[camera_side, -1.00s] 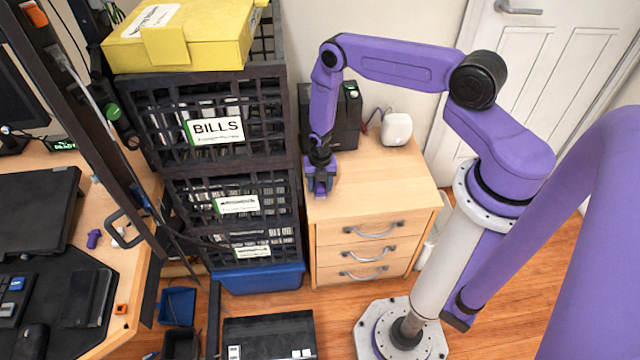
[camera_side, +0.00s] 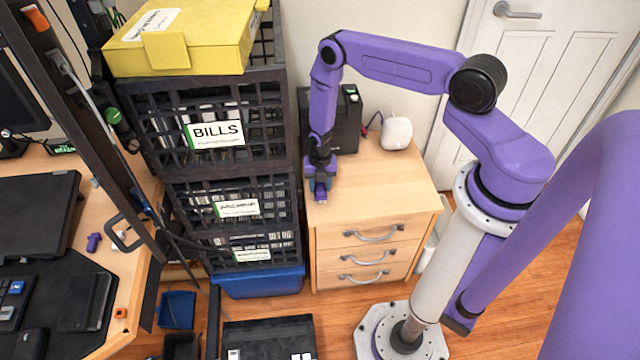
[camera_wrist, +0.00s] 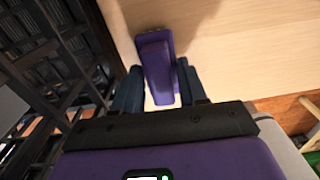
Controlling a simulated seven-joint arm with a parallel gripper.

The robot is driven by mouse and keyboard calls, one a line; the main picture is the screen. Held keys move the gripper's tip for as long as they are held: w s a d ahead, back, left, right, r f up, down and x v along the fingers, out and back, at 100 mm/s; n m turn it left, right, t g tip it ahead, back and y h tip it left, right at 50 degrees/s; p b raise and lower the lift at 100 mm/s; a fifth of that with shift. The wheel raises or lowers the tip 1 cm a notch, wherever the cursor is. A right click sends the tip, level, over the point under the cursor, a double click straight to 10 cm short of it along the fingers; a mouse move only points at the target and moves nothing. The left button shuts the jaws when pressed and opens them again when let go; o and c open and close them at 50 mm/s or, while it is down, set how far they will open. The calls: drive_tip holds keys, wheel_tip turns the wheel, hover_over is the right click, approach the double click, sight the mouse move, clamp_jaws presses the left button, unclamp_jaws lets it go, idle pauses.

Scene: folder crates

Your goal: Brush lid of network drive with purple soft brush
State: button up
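The purple soft brush (camera_wrist: 157,65) lies between the two dark fingers of my gripper (camera_wrist: 159,66) in the wrist view, with both fingertips at its sides. Its bristles are hidden. In the side view my gripper (camera_side: 320,192) points down, low over the front left of the wooden cabinet top, and the brush is hard to make out there. My gripper looks shut on the brush. The black box (camera_side: 347,125) at the back of the cabinet top appears to be the network drive. It stands behind my gripper, with a small whitish-green item on its lid, partly hidden by my arm.
Black crates (camera_side: 190,130) stacked left of the cabinet (camera_side: 385,190) stand close to my gripper, one labelled BILLS. A white rounded device (camera_side: 397,132) stands right of the black box. The right and front of the cabinet top are clear.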

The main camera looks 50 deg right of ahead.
sight(320, 184)
drive_tip(key=shift+r, duration=0.1)
drive_tip(key=shift+r, duration=2.9)
